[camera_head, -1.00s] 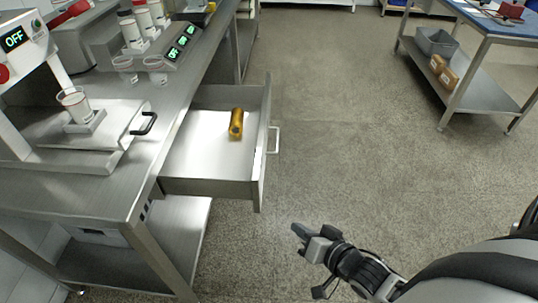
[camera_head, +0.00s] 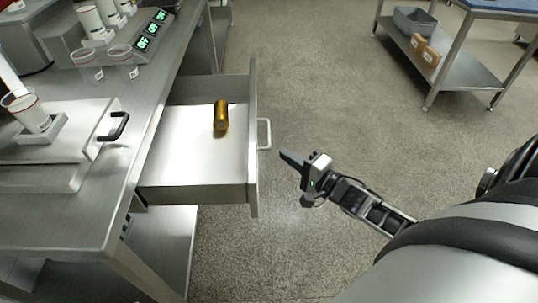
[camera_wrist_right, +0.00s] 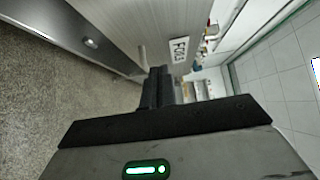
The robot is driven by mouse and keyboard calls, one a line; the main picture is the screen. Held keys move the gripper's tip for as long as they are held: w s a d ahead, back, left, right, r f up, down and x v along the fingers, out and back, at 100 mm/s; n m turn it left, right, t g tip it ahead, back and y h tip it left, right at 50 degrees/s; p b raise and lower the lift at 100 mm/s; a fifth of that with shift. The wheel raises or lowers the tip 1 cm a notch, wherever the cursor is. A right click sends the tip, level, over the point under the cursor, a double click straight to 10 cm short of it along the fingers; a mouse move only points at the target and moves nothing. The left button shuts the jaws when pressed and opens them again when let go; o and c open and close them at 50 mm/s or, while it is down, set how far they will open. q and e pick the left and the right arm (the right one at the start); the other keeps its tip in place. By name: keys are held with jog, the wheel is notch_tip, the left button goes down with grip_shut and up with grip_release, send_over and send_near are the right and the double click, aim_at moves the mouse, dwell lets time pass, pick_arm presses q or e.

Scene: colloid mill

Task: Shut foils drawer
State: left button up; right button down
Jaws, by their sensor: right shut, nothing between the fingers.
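The foils drawer (camera_head: 190,178) stands pulled out from under the steel bench in the head view. A gold foil roll (camera_head: 221,115) lies inside it. Its pale handle (camera_head: 264,134) is on the front panel, facing right. In the right wrist view the drawer front (camera_wrist_right: 140,25) carries a "FOILS" label (camera_wrist_right: 179,50). My right gripper (camera_head: 284,156) is shut and empty, just right of the drawer front and slightly below the handle in the picture. It appears apart from the drawer. In the wrist view its closed fingers (camera_wrist_right: 158,73) point toward the front. My left gripper is not in view.
The bench top (camera_head: 50,225) holds a plate with a black handle (camera_head: 114,127), cups and an "OFF" display unit (camera_head: 152,30). A second table (camera_head: 470,60) with a grey bin and brown boxes stands at the upper right. The floor between is clear.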

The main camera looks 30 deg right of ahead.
jog(key=shift+w+a, duration=1.75)
jog(key=shift+a, duration=0.15)
